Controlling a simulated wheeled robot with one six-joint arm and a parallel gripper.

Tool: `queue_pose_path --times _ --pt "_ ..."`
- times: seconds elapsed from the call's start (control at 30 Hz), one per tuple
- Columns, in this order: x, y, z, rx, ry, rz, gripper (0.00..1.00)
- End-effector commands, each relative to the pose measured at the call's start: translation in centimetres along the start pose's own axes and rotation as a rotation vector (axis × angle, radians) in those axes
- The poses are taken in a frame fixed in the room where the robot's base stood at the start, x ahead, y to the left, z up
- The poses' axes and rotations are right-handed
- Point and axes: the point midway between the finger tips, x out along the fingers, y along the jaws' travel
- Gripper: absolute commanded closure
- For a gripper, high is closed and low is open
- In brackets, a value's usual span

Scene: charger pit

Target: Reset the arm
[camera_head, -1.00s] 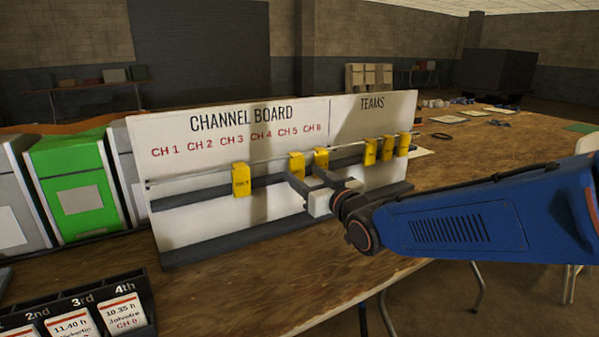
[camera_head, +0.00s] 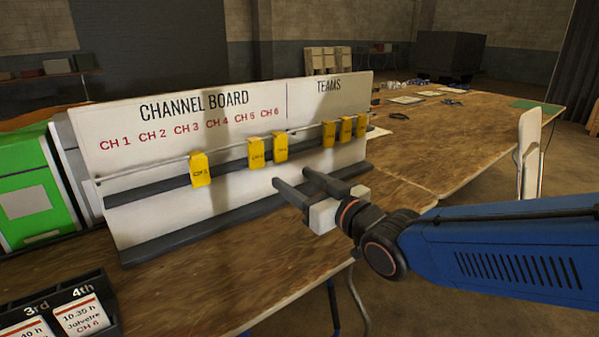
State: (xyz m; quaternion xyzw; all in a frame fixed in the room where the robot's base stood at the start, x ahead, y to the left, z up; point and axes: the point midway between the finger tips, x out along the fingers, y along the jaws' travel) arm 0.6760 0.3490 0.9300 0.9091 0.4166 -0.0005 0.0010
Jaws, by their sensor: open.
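My gripper (camera_head: 292,178) is open and empty. Its two dark fingers point left toward the lower part of the white channel board (camera_head: 150,225), in front of it and below the yellow tags. The blue arm reaches in from the right. Several yellow tags hang along the board's rail: one (camera_head: 200,170) under CH 3, two more (camera_head: 256,153) around CH 5 and CH 6 (camera_head: 280,147), and a group (camera_head: 345,130) under TEAMS. No tag is between the fingers.
The wooden table (camera_head: 220,290) carries the board. A green-fronted box (camera_head: 30,195) stands at the left, and a dark card holder (camera_head: 60,310) lies at the front left. A white chair (camera_head: 529,150) stands at the right. The table stretches away at the back right with papers on it.

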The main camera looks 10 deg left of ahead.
Motion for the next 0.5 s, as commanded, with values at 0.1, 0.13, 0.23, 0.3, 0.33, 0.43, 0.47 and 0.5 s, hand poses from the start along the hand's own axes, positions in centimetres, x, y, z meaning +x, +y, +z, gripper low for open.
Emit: queue_pose_path --times 0.1,0.13,0.23,0.3,0.33,0.43,0.47,0.5 --pt "-1.1 2.0 0.5 0.000 -0.038 0.043 0.45" --pt "-1.6 2.8 0.7 0.000 -0.056 0.062 0.45" --pt "-3.9 6.4 1.9 0.005 -0.141 0.143 0.45" --pt "-6.2 9.1 3.1 0.014 -0.213 0.209 0.45" --pt "-7.2 10.1 3.6 0.019 -0.245 0.236 0.45" --pt "-11.0 13.2 5.3 0.043 -0.349 0.323 0.45" --pt "-12.2 14.0 5.8 0.052 -0.379 0.348 0.45" --pt "-13.9 15.0 6.5 0.066 -0.420 0.381 0.45"
